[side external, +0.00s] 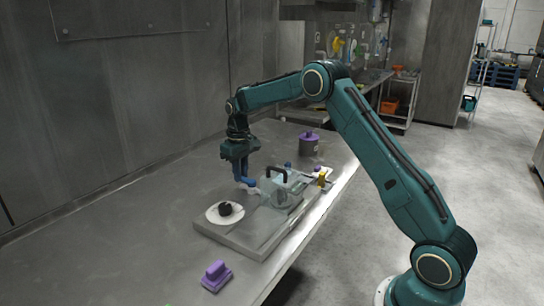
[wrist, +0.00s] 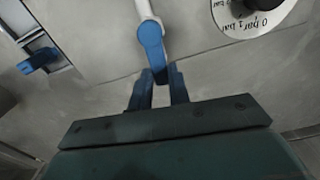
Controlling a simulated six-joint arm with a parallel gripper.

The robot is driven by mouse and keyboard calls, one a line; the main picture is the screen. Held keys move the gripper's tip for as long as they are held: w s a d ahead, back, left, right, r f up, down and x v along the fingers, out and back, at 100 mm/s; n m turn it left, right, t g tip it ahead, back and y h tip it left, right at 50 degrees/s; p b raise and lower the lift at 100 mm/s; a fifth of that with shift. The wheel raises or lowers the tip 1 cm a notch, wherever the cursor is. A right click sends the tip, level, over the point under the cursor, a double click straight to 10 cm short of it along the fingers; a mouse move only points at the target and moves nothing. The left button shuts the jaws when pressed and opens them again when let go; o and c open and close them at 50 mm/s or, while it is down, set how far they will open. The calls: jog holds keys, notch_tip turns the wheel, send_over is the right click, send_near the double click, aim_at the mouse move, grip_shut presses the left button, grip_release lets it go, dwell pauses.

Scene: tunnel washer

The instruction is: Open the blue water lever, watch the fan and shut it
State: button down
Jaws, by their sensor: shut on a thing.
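The blue lever (wrist: 151,42) runs from a white stem at the top of the wrist view down to my gripper (wrist: 161,76). My gripper's two blue fingers are shut on the lever's end. In the side view my gripper (side external: 245,180) points down over the grey base plate (side external: 240,241), and fingers and lever are hard to tell apart there. A clear housing (side external: 284,191) with a black handle stands just right of my gripper. I cannot make out the fan.
A white dial (side external: 213,217) with a black knob lies left of my gripper; its bar markings show in the wrist view (wrist: 238,22). Another blue part (wrist: 40,60) sits at upper left there. A purple-lidded pot (side external: 309,146) and a purple-handled tool (side external: 216,276) stand on the bench.

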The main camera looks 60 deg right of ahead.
jog(key=c, duration=1.3)
grip_release()
jog(key=shift+r, duration=0.15)
jog(key=shift+r, duration=6.75)
jog(key=shift+a+r, duration=0.1)
